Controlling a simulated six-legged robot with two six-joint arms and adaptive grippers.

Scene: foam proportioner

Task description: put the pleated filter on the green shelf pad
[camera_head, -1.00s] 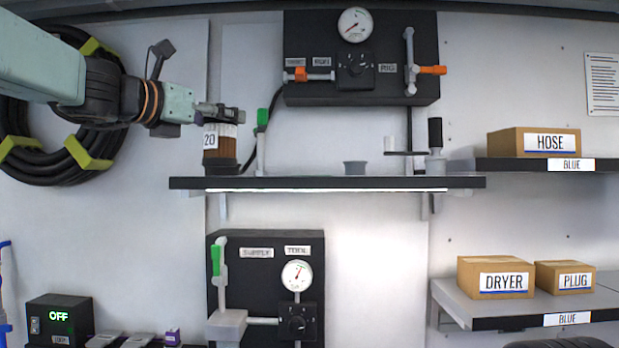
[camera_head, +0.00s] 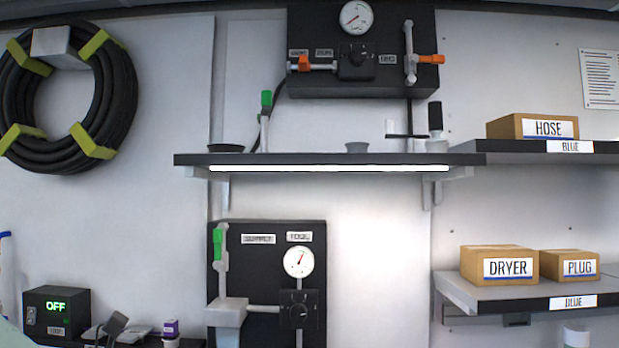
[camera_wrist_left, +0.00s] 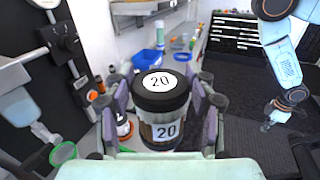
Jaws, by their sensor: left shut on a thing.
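In the left wrist view, a canister with a black cap, white "20" labels and brown lower part, which looks like the pleated filter (camera_wrist_left: 163,112), sits between the fingers of my left gripper (camera_wrist_left: 162,95). The gripper is shut on it. In the head view, the left gripper and the filter are out of sight. My right arm shows at the upper right of the left wrist view. Its gripper end (camera_wrist_left: 275,115) is too small to read. No green shelf pad can be made out in either view.
The middle shelf (camera_head: 330,159) holds a dark shallow dish (camera_head: 226,148), a green-handled valve (camera_head: 265,118) and a grey cup (camera_head: 357,147). Boxes stand on the right shelves, including DRYER (camera_head: 500,267). The wrist view shows a green ring (camera_wrist_left: 63,153) and blue bin (camera_wrist_left: 148,58).

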